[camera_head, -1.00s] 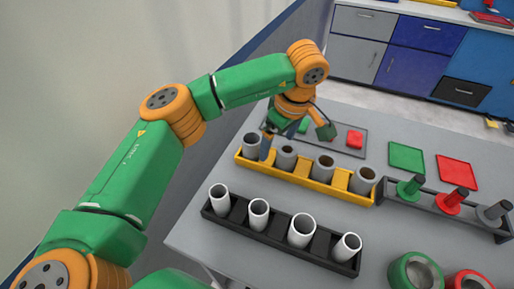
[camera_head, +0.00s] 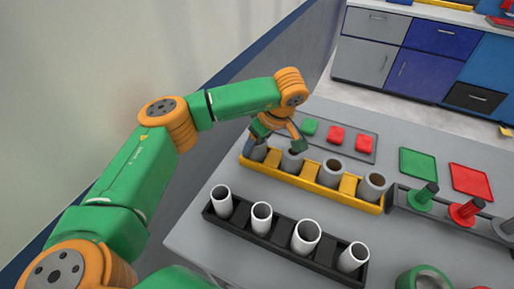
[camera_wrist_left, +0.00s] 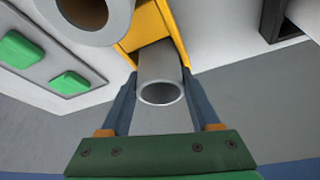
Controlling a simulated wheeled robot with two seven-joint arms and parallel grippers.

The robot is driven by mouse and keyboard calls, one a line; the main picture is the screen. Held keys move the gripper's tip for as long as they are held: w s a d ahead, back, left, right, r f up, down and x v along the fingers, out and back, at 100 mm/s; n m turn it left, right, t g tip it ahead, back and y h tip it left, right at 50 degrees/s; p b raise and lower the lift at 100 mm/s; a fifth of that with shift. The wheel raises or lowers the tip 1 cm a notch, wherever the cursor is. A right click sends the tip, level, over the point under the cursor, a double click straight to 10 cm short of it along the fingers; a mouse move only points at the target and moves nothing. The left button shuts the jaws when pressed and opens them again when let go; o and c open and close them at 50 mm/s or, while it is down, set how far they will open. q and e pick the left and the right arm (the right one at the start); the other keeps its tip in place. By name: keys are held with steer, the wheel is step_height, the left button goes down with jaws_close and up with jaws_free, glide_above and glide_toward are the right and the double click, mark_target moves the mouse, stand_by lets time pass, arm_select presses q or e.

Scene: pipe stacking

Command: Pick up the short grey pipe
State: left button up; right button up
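The short grey pipes stand upright in a yellow rack (camera_head: 310,183) in the head view. The leftmost grey pipe (camera_head: 259,153) is partly hidden by my left gripper (camera_head: 275,147). Other grey pipes in the row are one (camera_head: 292,162) close by, one (camera_head: 330,173) further right and one (camera_head: 371,188) at the right end. In the left wrist view, my left gripper (camera_wrist_left: 160,78) is open, its two blue-grey fingers on either side of a grey pipe (camera_wrist_left: 160,92) at the rack's end. Whether the fingertips touch it is unclear. My right gripper is out of view.
A black rack (camera_head: 283,237) with several white pipes stands in front of the yellow one. Behind is a grey tray (camera_head: 356,153) with green and red blocks. Green, red and grey pegs stand in a rack (camera_head: 447,212) at the right.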

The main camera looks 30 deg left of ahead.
arm_select(q)
steer(key=c, duration=0.6)
steer(key=shift+r, duration=0.1)
steer(key=shift+w+r, duration=0.1)
steer(key=shift+r, duration=0.3)
steer(key=s+d+r, duration=0.2)
steer(key=s+r, duration=0.2)
steer(key=s+d+r, duration=0.3)
steer(key=r, duration=0.1)
steer(key=s+d+r, duration=0.3)
steer(key=s+r, duration=0.1)
steer(key=shift+s, duration=0.3)
